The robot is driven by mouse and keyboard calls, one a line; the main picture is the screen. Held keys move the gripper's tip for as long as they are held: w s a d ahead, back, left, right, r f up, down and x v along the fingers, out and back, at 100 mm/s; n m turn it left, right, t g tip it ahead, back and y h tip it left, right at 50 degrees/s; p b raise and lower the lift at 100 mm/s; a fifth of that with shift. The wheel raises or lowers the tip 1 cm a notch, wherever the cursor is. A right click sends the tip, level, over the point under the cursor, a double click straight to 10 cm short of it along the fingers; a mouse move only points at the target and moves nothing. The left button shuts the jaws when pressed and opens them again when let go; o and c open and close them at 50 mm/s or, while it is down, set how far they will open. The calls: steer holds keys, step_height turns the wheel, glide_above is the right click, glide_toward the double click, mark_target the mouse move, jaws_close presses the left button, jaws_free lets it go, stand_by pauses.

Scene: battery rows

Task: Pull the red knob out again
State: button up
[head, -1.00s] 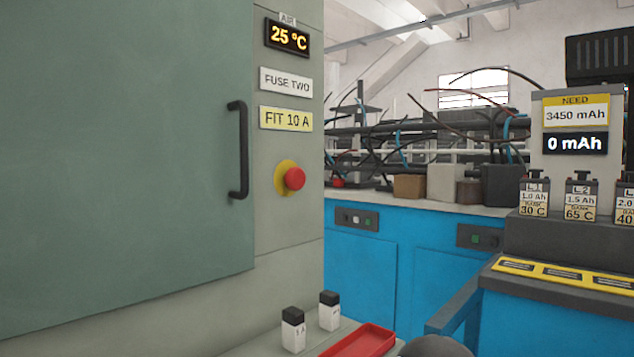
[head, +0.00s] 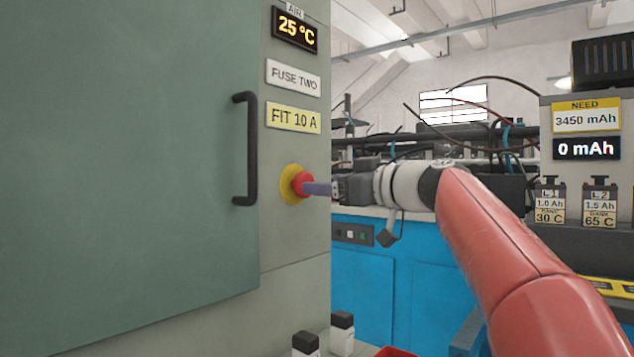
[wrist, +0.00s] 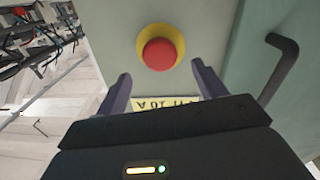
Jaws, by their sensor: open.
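The red knob (head: 301,183) sits on a yellow round plate (head: 287,185) on the side of the grey-green cabinet, below the FIT 10 A label. In the wrist view the red knob (wrist: 159,54) is beyond the fingertips, in line with the gap between them. My gripper (head: 318,188) points at the knob from the right, its fingertips close to it in the head view. In the wrist view my gripper (wrist: 158,70) is open, with one finger on each side and nothing between. I cannot tell whether a finger touches the knob.
A black door handle (head: 248,150) stands out from the cabinet just left of the knob. White blocks with black caps (head: 342,330) and part of a red tray (head: 396,352) are below. Battery packs (head: 550,200) stand at the right, behind my arm.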

mark_target(298, 184)
steer(key=p+x, duration=0.1)
steer(key=x, duration=0.3)
steer(key=shift+w+a, duration=0.2)
steer(key=shift+a, duration=0.1)
steer(key=shift+c, duration=0.2)
steer(key=c, duration=1.3)
steer(key=shift+b+v, duration=0.85)
steer(key=shift+v, duration=0.1)
steer(key=shift+c, duration=0.2)
steer(key=o, duration=1.4)
steer(key=shift+d, duration=0.15)
